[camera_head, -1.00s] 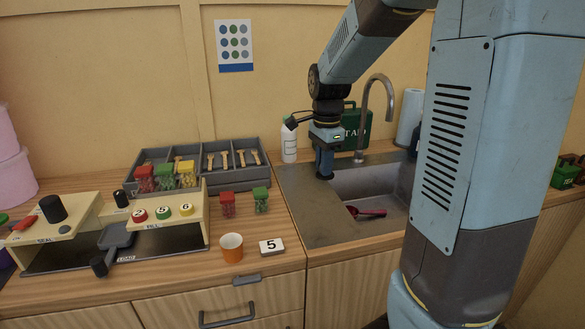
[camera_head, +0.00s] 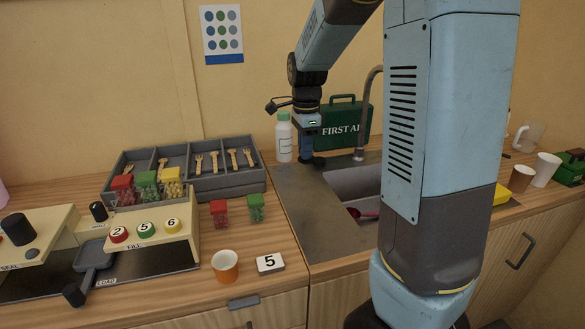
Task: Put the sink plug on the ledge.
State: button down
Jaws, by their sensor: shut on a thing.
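My gripper (camera_head: 308,149) points down at the left rear of the sink (camera_head: 345,184), just right of the white bottle. It is shut on a small dark thing (camera_head: 317,161) at its fingertips, which seems to be the sink plug. The plug is mostly hidden by the fingers and its outline is unclear. The grey steel surround (camera_head: 290,190) forms a flat ledge left of and behind the basin. I cannot tell whether the plug touches it.
A white bottle (camera_head: 284,140) with a green cap and a green first aid case (camera_head: 345,125) stand near the gripper. The tap (camera_head: 366,105) rises to the right. A red utensil (camera_head: 362,213) lies in the basin. The surround's front left is clear.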

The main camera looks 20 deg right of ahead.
jog(key=w+f, duration=0.5)
jog(key=w, duration=0.1)
jog(key=shift+w+a+f, duration=0.15)
jog(key=shift+a+f, duration=0.2)
jog(key=shift+f, duration=0.05)
jog(key=shift+w+a+f, duration=0.1)
jog(key=shift+w+f, duration=0.5)
jog(key=shift+f, duration=1.6)
jog(key=shift+f, duration=0.1)
jog(key=c, duration=1.1)
grip_release()
